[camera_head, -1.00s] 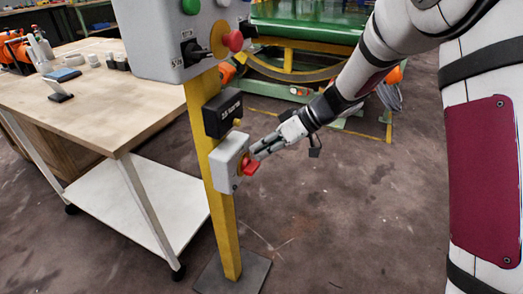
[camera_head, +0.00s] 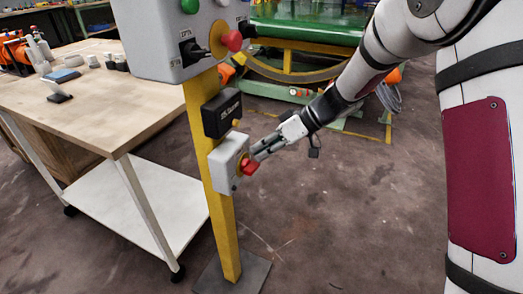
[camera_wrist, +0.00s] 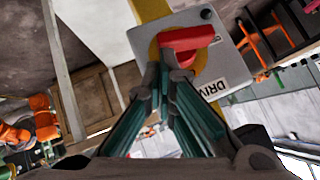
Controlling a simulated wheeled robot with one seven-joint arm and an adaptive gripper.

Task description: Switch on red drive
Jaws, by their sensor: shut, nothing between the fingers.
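The red drive switch is a red rotary handle (camera_head: 249,167) on a yellow disc, on a small light grey box (camera_head: 222,173) fixed to a yellow post (camera_head: 228,238). In the wrist view the red handle (camera_wrist: 188,43) lies across the yellow disc, and part of a "DRIVE" label (camera_wrist: 211,90) shows on the box. My gripper (camera_head: 256,155) is shut and empty, with its fingertips right at the handle. In the wrist view the fingertips (camera_wrist: 168,72) meet just below the handle's edge; I cannot tell whether they touch it.
Above the switch are a black labelled box (camera_head: 222,115) and a larger grey control box (camera_head: 170,45) with green and red buttons. A wooden-topped table (camera_head: 90,105) stands to the left. The floor (camera_head: 340,225) to the right of the post is clear.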

